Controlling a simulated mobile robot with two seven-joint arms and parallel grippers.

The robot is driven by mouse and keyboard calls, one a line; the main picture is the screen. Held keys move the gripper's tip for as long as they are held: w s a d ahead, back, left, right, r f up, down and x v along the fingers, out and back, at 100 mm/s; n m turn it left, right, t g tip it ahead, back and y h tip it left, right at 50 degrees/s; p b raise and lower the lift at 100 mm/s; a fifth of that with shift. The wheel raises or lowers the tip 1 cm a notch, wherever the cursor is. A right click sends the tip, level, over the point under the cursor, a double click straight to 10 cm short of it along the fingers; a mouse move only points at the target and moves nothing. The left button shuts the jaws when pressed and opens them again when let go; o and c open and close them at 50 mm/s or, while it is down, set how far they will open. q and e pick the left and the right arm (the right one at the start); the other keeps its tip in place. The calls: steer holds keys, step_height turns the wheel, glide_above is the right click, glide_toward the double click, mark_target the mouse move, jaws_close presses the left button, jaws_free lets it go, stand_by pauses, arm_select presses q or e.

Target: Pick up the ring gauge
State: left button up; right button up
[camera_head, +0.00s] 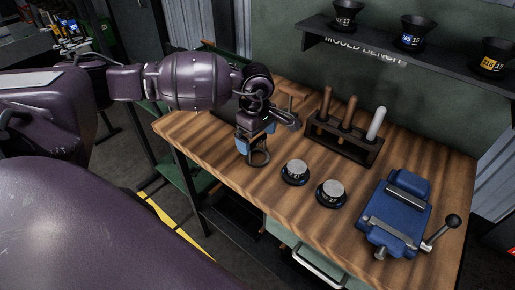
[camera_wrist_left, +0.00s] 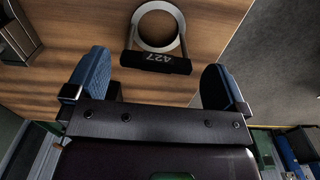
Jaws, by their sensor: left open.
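The ring gauge is a silver ring with a black grip bar (camera_wrist_left: 155,62) marked 427. It is over the wooden bench top in the left wrist view. In the head view its ring (camera_head: 259,165) shows just below my left gripper (camera_head: 257,140), near the bench's left front edge. My left gripper is open, and its two blue-padded fingers (camera_wrist_left: 157,82) stand wide apart on either side of the grip bar. A gap shows between the bar and each finger. The gripper hides part of the gauge in the head view. My right gripper is not in view.
Two dark round pieces with silver tops (camera_head: 296,171) (camera_head: 332,192) sit on the bench (camera_head: 215,140) to the right. Behind them is a black rack (camera_head: 343,145) with handled tools. A blue vise (camera_head: 396,215) stands at the right. A shelf (camera_head: 400,57) holds black cups.

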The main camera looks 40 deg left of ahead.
mark_target(257, 139)
arm_select(q)
step_height(257, 139, down, 4)
steer(key=shift+w+f, duration=0.1)
steer(key=shift+w, duration=0.05)
steer(key=c, duration=0.9)
